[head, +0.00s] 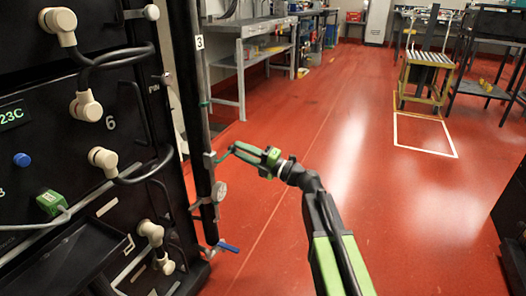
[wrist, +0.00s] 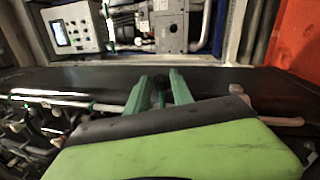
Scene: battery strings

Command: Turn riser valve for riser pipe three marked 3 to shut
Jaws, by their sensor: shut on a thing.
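The riser pipe (head: 199,100) is a dark upright pipe beside the black rack, with a white tag "3" (head: 199,42) near its top. A grey valve body (head: 209,160) sits on it above a round gauge (head: 219,190). My gripper (head: 229,152) reaches in from the right at this valve, its green fingers shut on what appears to be the valve's handle. The handle is mostly hidden by the fingers, so its angle is unclear. In the wrist view the fingers (wrist: 161,92) point away over a dark bar, with a small dark part between them.
A blue lever (head: 228,247) sticks out right at the pipe's foot. The black rack (head: 100,190) with hoses and cream elbows fills the left. A grey workbench (head: 240,60) stands behind. The red floor (head: 290,130) is open to the right, with a yellow-framed cart (head: 425,80) farther back.

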